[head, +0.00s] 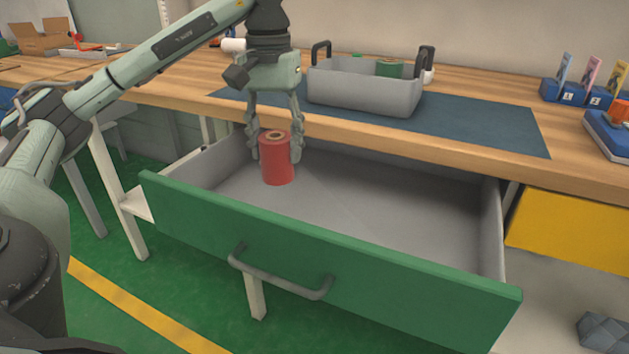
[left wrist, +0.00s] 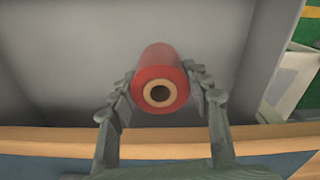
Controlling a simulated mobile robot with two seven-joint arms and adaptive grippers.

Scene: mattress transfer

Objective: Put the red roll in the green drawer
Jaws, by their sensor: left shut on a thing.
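The red roll (head: 277,160) is upright between the fingers of my left gripper (head: 276,150), which is shut on it. It is over the left part of the open green drawer (head: 330,270); I cannot tell whether its base touches the drawer floor. In the left wrist view, the red roll (left wrist: 162,75) shows its end with a pale core, and the left gripper's fingers (left wrist: 160,95) press on both its sides. The drawer is pulled out, with a grey inside and a grey handle. My right gripper is in neither view.
The wooden workbench edge (head: 440,150) runs just behind the left gripper. A grey tote (head: 365,90) with a green roll (head: 390,68) stands on the blue mat (head: 490,128). A yellow drawer front (head: 570,238) is at right. The drawer's middle and right are empty.

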